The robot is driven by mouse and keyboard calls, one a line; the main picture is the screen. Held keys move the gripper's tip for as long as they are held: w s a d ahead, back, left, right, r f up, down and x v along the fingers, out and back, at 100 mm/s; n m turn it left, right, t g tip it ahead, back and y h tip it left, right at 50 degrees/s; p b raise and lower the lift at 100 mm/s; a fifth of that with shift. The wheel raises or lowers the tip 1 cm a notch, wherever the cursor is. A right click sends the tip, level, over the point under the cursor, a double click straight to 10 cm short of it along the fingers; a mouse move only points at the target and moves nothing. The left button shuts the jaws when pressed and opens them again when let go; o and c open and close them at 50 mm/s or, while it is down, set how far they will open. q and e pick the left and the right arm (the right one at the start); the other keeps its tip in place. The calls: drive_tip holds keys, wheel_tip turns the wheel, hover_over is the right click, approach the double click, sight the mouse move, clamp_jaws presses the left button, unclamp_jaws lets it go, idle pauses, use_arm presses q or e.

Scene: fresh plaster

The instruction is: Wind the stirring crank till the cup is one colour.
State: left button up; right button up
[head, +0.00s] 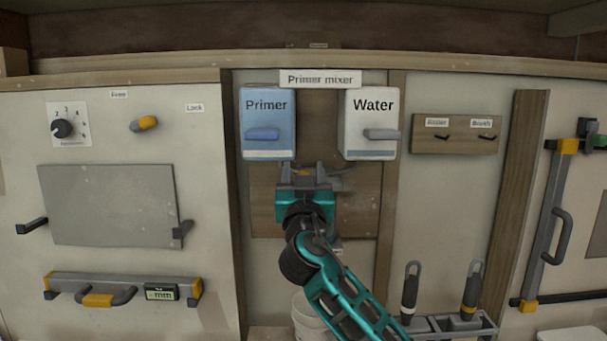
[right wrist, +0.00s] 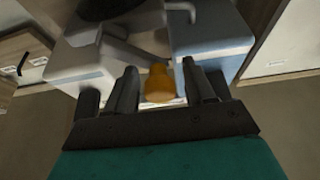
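The primer mixer board (head: 357,205) carries the blue Primer box (head: 267,108) and the white Water box (head: 371,105). My right gripper (head: 307,172) is in front of the board, just below and between the boxes, and hides most of the crank. In the right wrist view an orange crank knob (right wrist: 158,85) shows between the spread fingers of my right gripper (right wrist: 160,88), with a gap visible on each side. A small pale rim (head: 337,248) shows behind my arm; I cannot tell whether it is the cup, and its contents are hidden. My left gripper is out of view.
A white bucket (head: 307,315) stands below, partly behind my right arm. A rack (head: 450,325) with two handled tools is at the lower right. A hook board (head: 455,135) is on the right wall. A grey panel (head: 110,205) and a dial (head: 63,128) are on the left.

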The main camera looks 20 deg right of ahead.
drive_tip(key=c, duration=0.9)
drive_tip(key=shift+a+f+n, duration=0.1)
drive_tip(key=shift+f+n, duration=0.1)
drive_tip(key=shift+n, duration=0.1)
